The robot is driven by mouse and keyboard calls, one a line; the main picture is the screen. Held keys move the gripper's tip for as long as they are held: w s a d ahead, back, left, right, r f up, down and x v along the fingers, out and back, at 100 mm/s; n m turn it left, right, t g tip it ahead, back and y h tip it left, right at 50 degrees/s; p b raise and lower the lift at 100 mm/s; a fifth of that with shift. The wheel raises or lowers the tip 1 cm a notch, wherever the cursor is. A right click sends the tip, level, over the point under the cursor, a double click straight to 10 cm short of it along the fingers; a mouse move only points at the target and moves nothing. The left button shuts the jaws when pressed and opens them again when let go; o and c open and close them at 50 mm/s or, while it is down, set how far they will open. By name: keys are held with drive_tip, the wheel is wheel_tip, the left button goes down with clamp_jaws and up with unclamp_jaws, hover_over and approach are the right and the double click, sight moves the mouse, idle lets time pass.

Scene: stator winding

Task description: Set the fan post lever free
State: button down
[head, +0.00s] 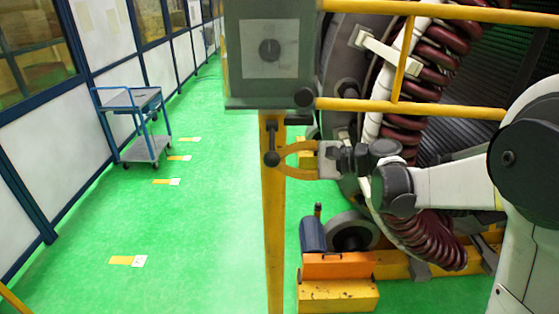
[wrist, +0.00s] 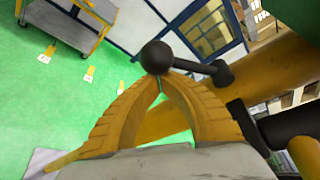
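The fan post lever (head: 271,141) is a dark short bar with a ball knob, on the yellow post (head: 273,230) below a grey box. It hangs down, its knob at the lower end. In the wrist view the lever's ball knob (wrist: 157,57) is at the fingertips, and its bar runs right to a dark pivot (wrist: 222,72). My gripper (head: 281,158) comes from the right with yellow curved fingers. In the wrist view its fingertips (wrist: 160,77) close in at the knob, and they look shut on it. The exact contact is partly hidden by the knob.
A large stator with dark red coils (head: 433,240) stands right, behind my arm. Yellow rails (head: 410,105) cross above the arm. An orange block (head: 338,267) is on the floor below.

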drive_tip(key=shift+s+r+m, duration=0.15)
drive_tip(key=shift+r+m, duration=0.1)
drive_tip(key=shift+m, duration=0.15)
drive_tip(key=s+r+m+g, duration=0.1)
drive_tip(key=r+m+g+p, duration=0.1)
drive_tip(key=r, duration=0.1)
drive_tip(key=shift+s+m+g+h, duration=0.3)
drive_tip(key=shift+s+m, duration=0.1)
drive_tip(key=r, duration=0.1)
drive_tip(key=r+m+g, duration=0.1)
drive_tip(key=m, duration=0.1)
drive_tip(key=shift+s+r+g, duration=0.25)
drive_tip(key=shift+r+g, duration=0.15)
drive_tip(key=shift+r+m, duration=0.3)
drive_tip(key=shift+r, duration=0.35)
wheel_tip(320, 180, down, 5)
drive_tip(key=b, duration=0.4)
drive_tip(key=w+r+v, duration=0.1)
drive_tip(key=v, duration=0.9)
drive_tip(key=shift+d+r, duration=0.15)
drive_tip(key=shift+r, duration=0.05)
